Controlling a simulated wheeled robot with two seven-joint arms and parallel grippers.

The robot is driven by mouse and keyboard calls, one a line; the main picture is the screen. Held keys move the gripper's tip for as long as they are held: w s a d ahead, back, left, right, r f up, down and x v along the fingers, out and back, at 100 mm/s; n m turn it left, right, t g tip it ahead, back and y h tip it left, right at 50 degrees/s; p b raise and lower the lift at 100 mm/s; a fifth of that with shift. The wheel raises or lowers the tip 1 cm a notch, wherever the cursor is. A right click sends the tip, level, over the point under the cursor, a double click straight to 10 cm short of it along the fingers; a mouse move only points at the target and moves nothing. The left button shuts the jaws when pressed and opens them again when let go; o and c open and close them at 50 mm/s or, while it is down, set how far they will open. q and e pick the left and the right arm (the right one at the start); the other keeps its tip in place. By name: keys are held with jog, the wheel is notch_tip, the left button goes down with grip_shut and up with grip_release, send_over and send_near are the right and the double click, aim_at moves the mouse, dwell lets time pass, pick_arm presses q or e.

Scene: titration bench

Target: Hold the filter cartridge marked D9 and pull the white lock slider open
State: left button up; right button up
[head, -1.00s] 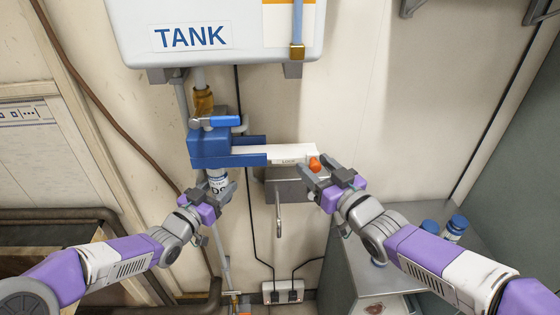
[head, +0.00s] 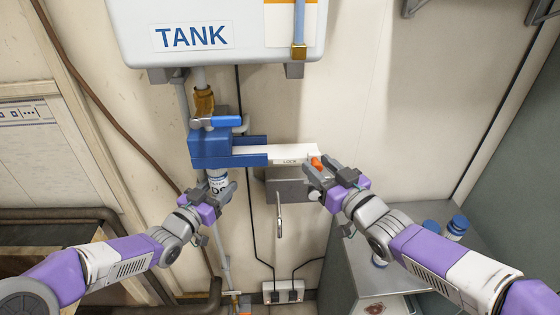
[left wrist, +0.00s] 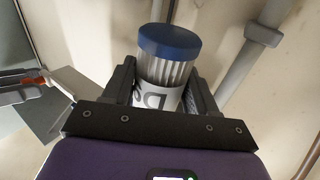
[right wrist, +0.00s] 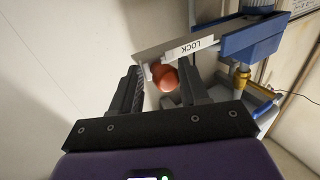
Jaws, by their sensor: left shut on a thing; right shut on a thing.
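The filter cartridge (head: 217,178) hangs upright under the blue housing (head: 210,148). Its label shows a D; the second character is partly hidden by a finger. My left gripper (head: 218,192) is shut around the cartridge; the left wrist view shows its blue end cap (left wrist: 168,40) and ribbed body between the fingers. The white lock slider (head: 285,152), lettered LOCK, sticks out to the right of the housing. An orange knob (head: 317,163) sits at its right end. My right gripper (head: 328,178) is shut on this knob; the right wrist view shows it (right wrist: 168,79) between the fingertips.
The tank (head: 215,35) hangs above, with a blue-handled valve (head: 217,122) below it. A grey bracket (head: 287,187) with a hook is on the wall behind the slider. Blue-capped jars (head: 455,228) stand on the grey cabinet at right. The wall right of the slider is clear.

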pick_arm(q)
jog(key=shift+d+r, duration=0.1)
pick_arm(e)
jog(key=shift+d, duration=2.6)
jog(key=o, duration=0.7)
jog(key=shift+s, duration=0.1)
jog(key=shift+c, duration=0.2)
jog(key=s, duration=0.9)
jog(key=shift+f, duration=0.15)
pick_arm(q)
jog(key=shift+f+b, duration=2.2)
jog(key=shift+f, duration=0.1)
pick_arm(e)
jog(key=shift+f, duration=2.05)
pick_arm(q)
jog(key=shift+s, duration=0.2)
